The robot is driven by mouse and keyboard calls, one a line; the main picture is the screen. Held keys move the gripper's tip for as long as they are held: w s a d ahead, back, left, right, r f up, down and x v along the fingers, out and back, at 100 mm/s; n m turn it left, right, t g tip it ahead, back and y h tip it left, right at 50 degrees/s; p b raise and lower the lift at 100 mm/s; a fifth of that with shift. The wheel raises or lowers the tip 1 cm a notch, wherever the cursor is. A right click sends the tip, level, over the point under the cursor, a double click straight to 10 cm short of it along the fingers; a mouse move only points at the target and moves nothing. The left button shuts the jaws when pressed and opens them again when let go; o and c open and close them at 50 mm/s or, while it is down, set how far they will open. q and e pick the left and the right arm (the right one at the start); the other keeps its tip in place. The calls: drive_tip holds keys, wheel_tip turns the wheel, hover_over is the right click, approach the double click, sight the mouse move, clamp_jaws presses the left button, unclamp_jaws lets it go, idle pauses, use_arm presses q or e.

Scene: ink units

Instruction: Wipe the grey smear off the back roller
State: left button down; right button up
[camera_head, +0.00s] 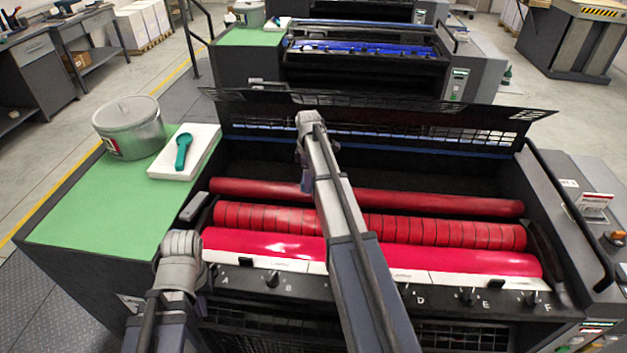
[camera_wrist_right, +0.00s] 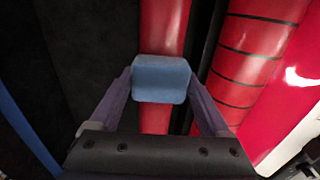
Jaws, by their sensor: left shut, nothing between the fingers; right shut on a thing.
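The back roller (camera_head: 430,200) is a smooth dark red cylinder, the rearmost of three in the open press. It also runs up the middle of the right wrist view (camera_wrist_right: 165,22). I see no grey smear on its visible parts; my right arm and the sponge cover some of it. My right gripper (camera_wrist_right: 160,88) is shut on a blue sponge (camera_wrist_right: 160,78), which overlaps the back roller in the right wrist view. Whether it touches the roller, I cannot tell. My left arm is at the lower left of the head view, with its fingers hidden.
The dark-ringed middle roller (camera_head: 450,232) and glossy front roller (camera_head: 460,260) lie in front. A raised guard (camera_head: 380,135) stands behind. On the green side table (camera_head: 95,205) are a metal tin (camera_head: 133,135) and a white pad (camera_head: 208,140) with a teal tool (camera_head: 183,147).

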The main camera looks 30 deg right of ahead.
sight(293, 185)
drive_tip(key=shift+w+a+f, duration=0.1)
drive_tip(key=shift+w+a, duration=0.4)
drive_tip(key=shift+a, duration=0.4)
drive_tip(key=shift+w+a, duration=0.5)
drive_tip(key=shift+a, duration=0.25)
drive_tip(key=shift+w+a, duration=0.5)
drive_tip(key=shift+a, duration=0.2)
wheel_tip(293, 185, up, 6)
drive_tip(key=p, duration=0.6)
drive_tip(key=shift+d, duration=0.15)
wheel_tip(293, 185, up, 3)
drive_tip(key=p, duration=0.3)
